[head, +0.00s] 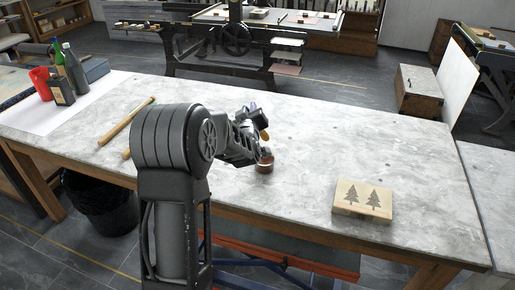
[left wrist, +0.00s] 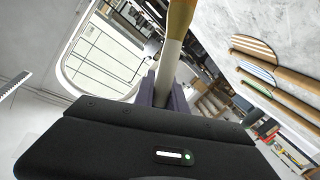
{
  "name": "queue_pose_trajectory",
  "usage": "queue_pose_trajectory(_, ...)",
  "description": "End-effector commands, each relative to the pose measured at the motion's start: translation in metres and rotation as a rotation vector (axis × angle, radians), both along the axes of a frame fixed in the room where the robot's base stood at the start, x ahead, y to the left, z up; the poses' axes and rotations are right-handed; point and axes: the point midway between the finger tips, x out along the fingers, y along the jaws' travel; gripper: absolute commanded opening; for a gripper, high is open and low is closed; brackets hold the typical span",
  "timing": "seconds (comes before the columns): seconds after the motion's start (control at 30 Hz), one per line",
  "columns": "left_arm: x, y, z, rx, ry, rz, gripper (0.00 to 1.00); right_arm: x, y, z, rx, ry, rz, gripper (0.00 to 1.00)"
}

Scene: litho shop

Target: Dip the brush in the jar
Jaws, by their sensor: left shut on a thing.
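My left gripper (head: 258,121) is over the marble-topped table, just above a small jar. It is shut on the brush, whose pale tan and white handle (left wrist: 177,35) stands between the dark purple fingers in the left wrist view. In the head view a small orange-tan piece of the brush (head: 264,134) shows beside the gripper. The jar (head: 264,166) is small and reddish brown, near the table's front edge. My arm and gripper partly cover this area, so I cannot tell whether the brush's lower end is inside the jar. My right gripper is not in view.
A wooden block with two tree shapes (head: 362,201) lies to the right on the table (head: 330,130). Wooden-handled tools (head: 126,121) lie to the left. Dark bottles (head: 73,72) and a red container (head: 41,83) stand at the far left. The table's middle back is clear.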

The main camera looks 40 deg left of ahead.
Motion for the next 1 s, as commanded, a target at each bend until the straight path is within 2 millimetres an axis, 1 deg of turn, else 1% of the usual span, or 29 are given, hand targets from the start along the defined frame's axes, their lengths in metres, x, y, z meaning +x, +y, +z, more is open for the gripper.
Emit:
queue_pose_trajectory(0.17,0.000,0.000,0.009,0.001,-0.002,0.000,0.00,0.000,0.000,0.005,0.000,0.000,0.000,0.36)
queue_pose_trajectory(0.4,0.000,0.000,0.034,0.000,-0.002,0.000,0.00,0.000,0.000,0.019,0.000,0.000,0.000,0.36)
queue_pose_trajectory(0.5,0.000,0.000,0.040,0.001,-0.001,0.000,0.00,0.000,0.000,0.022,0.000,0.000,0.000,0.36)
queue_pose_trajectory(1.0,0.000,0.000,0.040,0.000,0.000,0.000,0.00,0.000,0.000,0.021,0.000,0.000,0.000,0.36)
